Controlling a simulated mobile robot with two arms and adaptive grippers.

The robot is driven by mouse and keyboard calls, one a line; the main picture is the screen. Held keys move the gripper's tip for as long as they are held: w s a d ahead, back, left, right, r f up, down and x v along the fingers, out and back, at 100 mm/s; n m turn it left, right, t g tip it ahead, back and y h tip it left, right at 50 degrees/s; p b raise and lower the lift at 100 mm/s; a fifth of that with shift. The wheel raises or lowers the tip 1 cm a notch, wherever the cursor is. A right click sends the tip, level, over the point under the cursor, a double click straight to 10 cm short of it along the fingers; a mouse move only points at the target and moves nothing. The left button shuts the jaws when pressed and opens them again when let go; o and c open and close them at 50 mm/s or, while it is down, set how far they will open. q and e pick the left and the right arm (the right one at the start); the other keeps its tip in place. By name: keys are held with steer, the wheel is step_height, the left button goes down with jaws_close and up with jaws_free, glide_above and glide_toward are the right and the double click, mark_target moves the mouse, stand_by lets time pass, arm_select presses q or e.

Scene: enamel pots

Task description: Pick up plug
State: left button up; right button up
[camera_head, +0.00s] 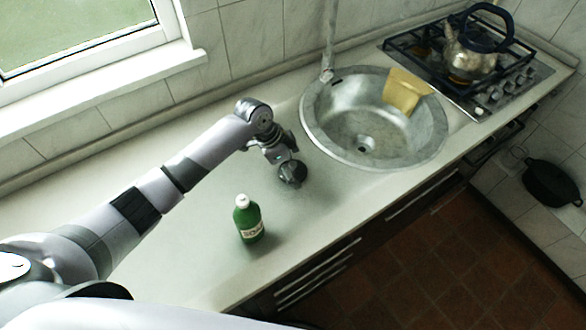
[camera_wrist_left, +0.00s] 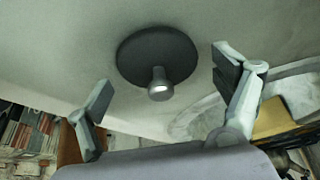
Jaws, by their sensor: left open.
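The plug (camera_wrist_left: 140,52) is a dark round disc with a pale metal knob (camera_wrist_left: 159,84) at its centre. In the left wrist view it lies on the pale countertop, between and ahead of the two fingers. My left gripper (camera_wrist_left: 163,70) is open with its fingers spread to either side of the knob, and nothing is held. In the head view the left gripper (camera_head: 288,166) points down over the counter left of the sink. A dark round shape under it looks like the plug (camera_head: 293,175), partly hidden by the gripper. My right gripper is in neither view.
A green bottle with a white cap (camera_head: 249,222) stands upright near the counter's front edge. A metal sink (camera_head: 345,150) with a yellow cloth (camera_head: 404,91) on its rim is to the right. A kettle (camera_head: 472,55) stands on the stove. The counter (camera_head: 130,150) behind my arm is clear.

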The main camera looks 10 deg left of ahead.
arm_select(q)
steer(key=shift+c, duration=0.4)
steer(key=c, duration=1.1)
steer(key=shift+o, duration=0.2)
steer(key=shift+r, duration=0.1)
